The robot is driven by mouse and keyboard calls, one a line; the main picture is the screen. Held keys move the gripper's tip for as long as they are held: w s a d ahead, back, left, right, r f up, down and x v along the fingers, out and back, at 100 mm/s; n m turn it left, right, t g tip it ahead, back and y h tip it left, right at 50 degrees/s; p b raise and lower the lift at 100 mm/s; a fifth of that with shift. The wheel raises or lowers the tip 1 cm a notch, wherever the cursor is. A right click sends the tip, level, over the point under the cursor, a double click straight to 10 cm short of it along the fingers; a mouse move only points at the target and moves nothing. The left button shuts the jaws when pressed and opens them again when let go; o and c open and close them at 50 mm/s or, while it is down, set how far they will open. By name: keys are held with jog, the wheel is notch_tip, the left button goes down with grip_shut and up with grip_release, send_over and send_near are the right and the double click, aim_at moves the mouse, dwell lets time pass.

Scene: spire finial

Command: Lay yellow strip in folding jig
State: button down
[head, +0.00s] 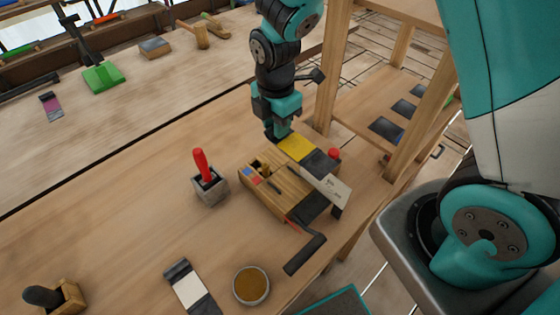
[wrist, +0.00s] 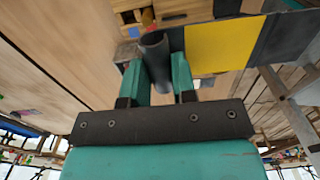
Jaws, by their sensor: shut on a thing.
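The yellow strip (head: 295,147) has a yellow middle and dark ends. My gripper (head: 278,132) is shut at its far end, above the back of the wooden folding jig (head: 265,195). In the wrist view, my gripper (wrist: 158,65) has a dark round grip between its fingers, beside the dark end of the yellow strip (wrist: 222,46). The strip reaches out to the right there. In the head view it slants over the jig's back right part. I cannot tell whether it touches the jig. The jig has a red knob (head: 333,153) and a black crank handle (head: 304,254).
A grey block with a red handle (head: 203,170) stands left of the jig. A round tin (head: 251,285) and a dark and white strip (head: 190,287) lie in front. A wooden frame post (head: 333,70) rises close to the right of my gripper.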

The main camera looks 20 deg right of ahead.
notch_tip(320, 180, down, 13)
jog(key=shift+f+p, duration=0.2)
jog(key=shift+p, duration=1.05)
jog(key=shift+s, duration=0.1)
jog(key=shift+f, duration=0.1)
